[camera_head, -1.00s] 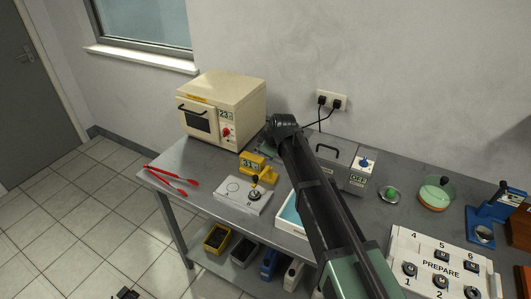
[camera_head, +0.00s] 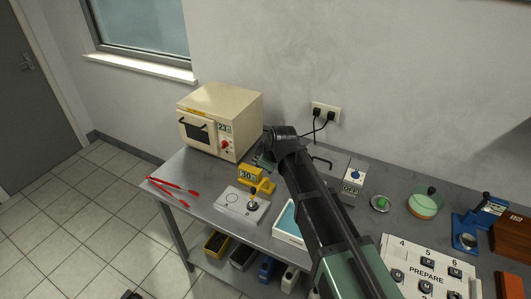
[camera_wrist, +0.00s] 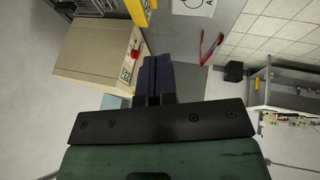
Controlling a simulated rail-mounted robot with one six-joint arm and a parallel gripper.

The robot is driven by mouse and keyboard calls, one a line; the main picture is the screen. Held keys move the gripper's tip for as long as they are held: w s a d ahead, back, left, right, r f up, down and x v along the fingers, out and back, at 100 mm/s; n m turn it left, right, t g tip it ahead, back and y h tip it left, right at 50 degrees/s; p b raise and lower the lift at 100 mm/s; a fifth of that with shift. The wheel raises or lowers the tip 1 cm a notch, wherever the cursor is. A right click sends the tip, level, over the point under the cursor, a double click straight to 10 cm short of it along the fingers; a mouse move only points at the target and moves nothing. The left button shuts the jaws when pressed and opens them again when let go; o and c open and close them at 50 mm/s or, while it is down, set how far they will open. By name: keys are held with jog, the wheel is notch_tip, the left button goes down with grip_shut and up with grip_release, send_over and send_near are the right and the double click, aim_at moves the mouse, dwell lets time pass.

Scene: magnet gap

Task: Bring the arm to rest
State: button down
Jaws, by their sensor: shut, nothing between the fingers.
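My arm (camera_head: 320,205) reaches up over the bench in the head view, with its dark joint near the wall side of the bench. My gripper (camera_wrist: 158,82) shows in the wrist view, where its two dark fingers are together with nothing between them. It hangs clear of the things around it. In the head view the gripper is mostly hidden behind my arm.
A cream oven (camera_head: 220,122) stands at the bench's back left. Red tongs (camera_head: 172,189), a yellow timer (camera_head: 254,178) and a white plate device (camera_head: 242,203) lie in front. A grey box with an OFF display (camera_head: 351,188) and a numbered PREPARE board (camera_head: 425,275) stand to the right.

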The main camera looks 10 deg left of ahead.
jog(key=shift+s+d+r, duration=0.15)
jog(key=shift+s+r, duration=0.2)
jog(key=shift+s, duration=0.35)
jog(key=s+d+f+m+g+h+b, duration=0.1)
jog(key=s+d+m, duration=0.4)
jog(key=d, duration=0.6)
jog(key=s+d+f+m+g+h+b, duration=0.1)
jog(key=s+d+f+m+b, duration=0.2)
jog(key=d, duration=0.8)
jog(key=s+d+f+m+g+h+b, duration=0.2)
jog(key=s+d+f+m, duration=0.3)
jog(key=s+d+m, duration=0.3)
jog(key=d+b, duration=0.1)
jog(key=d, duration=0.2)
jog(key=shift+s+d, duration=0.15)
jog(key=shift+d, duration=0.2)
